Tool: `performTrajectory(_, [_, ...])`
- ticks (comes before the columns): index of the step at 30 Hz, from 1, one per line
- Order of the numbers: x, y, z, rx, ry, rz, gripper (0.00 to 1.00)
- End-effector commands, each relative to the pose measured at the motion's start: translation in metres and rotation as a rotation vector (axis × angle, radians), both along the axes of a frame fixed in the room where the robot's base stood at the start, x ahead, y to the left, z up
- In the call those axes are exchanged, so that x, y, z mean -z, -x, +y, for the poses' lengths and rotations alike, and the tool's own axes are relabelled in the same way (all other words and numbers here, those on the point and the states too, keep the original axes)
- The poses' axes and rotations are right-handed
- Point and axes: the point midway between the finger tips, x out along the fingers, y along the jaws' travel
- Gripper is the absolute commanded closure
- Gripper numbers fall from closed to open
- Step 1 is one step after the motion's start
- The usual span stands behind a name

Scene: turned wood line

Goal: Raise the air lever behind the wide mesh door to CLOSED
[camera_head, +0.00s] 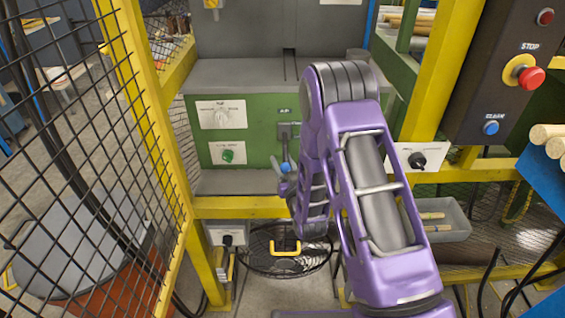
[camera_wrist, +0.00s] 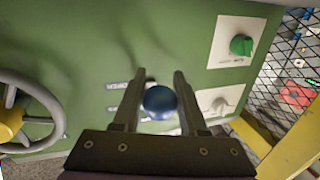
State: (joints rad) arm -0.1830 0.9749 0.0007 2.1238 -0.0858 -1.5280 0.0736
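The air lever (camera_head: 285,150) hangs from a dark bracket on the green panel, its blue knob (camera_head: 285,168) at the lower end. The wide mesh door (camera_head: 147,98) has a yellow frame and stands swung open at the left. My gripper (camera_head: 285,180) has reached through the opening to the knob, partly hidden by my purple arm. In the wrist view, my gripper (camera_wrist: 158,95) has its two fingers apart, with the blue knob (camera_wrist: 159,102) between them. A small gap shows at the right finger; contact at the left is unclear. The lever's stem is hidden behind the knob.
The panel carries a white plate with a knob (camera_head: 221,114) and one with a green knob (camera_head: 228,155), left of the lever. A yellow rail (camera_head: 240,207) crosses below. A handwheel (camera_wrist: 22,112) sits left in the wrist view. A red stop button (camera_head: 531,78) is at right.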

Motion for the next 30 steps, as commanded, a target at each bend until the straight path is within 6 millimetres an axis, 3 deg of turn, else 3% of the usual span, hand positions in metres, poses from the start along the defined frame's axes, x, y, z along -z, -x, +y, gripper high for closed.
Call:
performTrajectory(1, [0.0000,0.0001,-0.0001,0.000,0.000,0.000,0.87])
performTrajectory(3, [0.0000,0.0001,-0.0001,0.000,0.000,0.000,1.00])
performTrajectory(30, [0.0000,0.0003,-0.0002,0.000,0.000,0.000,1.00])
